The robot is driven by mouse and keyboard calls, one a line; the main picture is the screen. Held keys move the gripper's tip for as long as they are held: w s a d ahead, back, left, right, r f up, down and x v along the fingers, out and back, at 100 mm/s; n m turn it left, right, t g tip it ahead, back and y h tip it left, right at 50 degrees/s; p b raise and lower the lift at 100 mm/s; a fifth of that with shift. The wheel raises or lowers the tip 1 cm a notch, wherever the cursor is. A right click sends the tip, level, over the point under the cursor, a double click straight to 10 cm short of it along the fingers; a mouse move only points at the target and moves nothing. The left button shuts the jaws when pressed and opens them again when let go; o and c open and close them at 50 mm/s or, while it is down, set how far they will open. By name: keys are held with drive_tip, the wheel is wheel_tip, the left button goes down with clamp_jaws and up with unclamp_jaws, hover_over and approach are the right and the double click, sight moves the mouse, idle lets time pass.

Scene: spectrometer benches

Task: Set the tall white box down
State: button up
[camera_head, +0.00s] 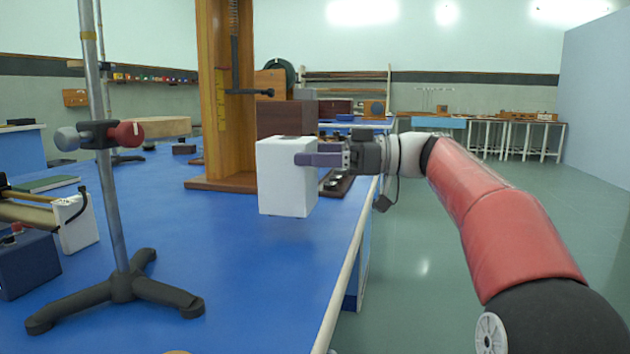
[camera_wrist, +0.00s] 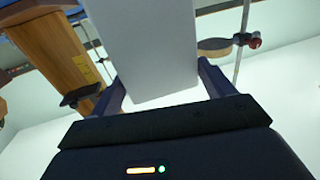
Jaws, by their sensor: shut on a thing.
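The tall white box (camera_head: 285,178) is upright near the right edge of the blue bench top (camera_head: 225,270) in the head view. My gripper (camera_head: 318,159) reaches it from the right and is shut on its upper part. In the wrist view the white box (camera_wrist: 152,50) sits between the two fingers of my gripper (camera_wrist: 158,90). I cannot tell whether the bottom of the box touches the bench or hangs a little above it.
A wooden stand (camera_head: 228,100) rises behind the box. A metal rod on a black tripod foot (camera_head: 122,288) stands at the front left. A dark board with small parts (camera_head: 338,184) lies just behind my gripper. The bench around the box's front is clear.

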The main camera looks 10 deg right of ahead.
sight(313, 174)
wheel_tip(313, 174, down, 3)
drive_tip(key=shift+f+b, duration=0.2)
drive_tip(key=shift+b, duration=0.15)
drive_tip(key=o, duration=1.2)
drive_tip(key=shift+o, duration=0.2)
drive_tip(key=shift+d, duration=0.1)
drive_tip(key=s+d, duration=0.2)
drive_tip(key=d, duration=0.9)
drive_tip(key=shift+d, duration=0.3)
drive_tip(key=shift+s, duration=0.1)
